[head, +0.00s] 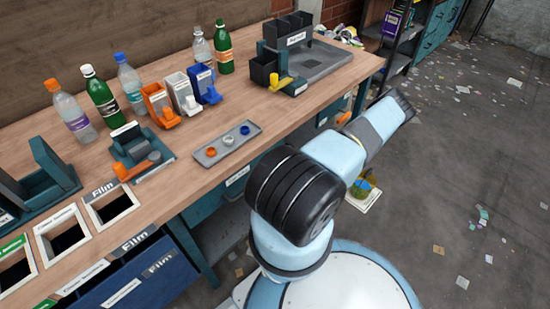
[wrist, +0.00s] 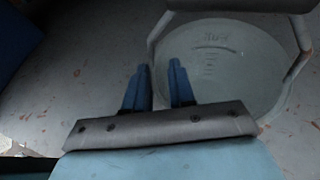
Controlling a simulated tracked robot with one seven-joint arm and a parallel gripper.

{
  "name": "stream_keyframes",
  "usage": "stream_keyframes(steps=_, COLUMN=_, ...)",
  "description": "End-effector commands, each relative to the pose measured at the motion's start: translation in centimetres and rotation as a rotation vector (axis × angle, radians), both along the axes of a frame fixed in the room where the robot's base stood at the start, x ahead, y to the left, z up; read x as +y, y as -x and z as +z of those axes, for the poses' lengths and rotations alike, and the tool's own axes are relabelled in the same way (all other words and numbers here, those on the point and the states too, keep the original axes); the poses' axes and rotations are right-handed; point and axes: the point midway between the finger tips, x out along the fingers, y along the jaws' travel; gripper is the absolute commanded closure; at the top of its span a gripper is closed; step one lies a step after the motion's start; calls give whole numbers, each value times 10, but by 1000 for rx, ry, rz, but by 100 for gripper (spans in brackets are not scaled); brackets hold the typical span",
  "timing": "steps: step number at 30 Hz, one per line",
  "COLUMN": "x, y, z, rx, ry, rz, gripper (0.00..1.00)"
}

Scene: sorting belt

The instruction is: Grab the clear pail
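The clear pail (wrist: 240,65) shows in the wrist view at the upper right, seen from above, with faint measuring marks inside and a pale handle or frame across its top. My gripper (wrist: 161,66) is at the left part of the pail in that picture, its two blue fingers apart with a gap between them. Nothing shows between the fingers. The right finger overlaps the pail's left part in the picture; I cannot tell whether it touches. In the head view my gripper and the pail are hidden.
The wooden bench (head: 215,190) holds several bottles, three small dispensers (head: 187,95) and a grey tray (head: 227,143) with three rings. Dark blue Film bins (head: 150,285) stand below its front edge. A shelf (head: 400,40) stands at the back. The floor (head: 480,150) is open, with scattered scraps.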

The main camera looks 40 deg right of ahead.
Motion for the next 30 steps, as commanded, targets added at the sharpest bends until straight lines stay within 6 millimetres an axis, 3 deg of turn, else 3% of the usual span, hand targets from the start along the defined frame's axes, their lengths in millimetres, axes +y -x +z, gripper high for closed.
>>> stream_keyframes(steps=7, x=0, y=0, z=0, rx=1, ry=0, rz=0, gripper=100)
stream_keyframes(steps=25, x=-1, y=1, z=0, rx=2, ry=1, rz=-1, gripper=100)
stream_keyframes(steps=30, x=-2, y=1, z=12, rx=0, ry=2, rz=-2, gripper=100)
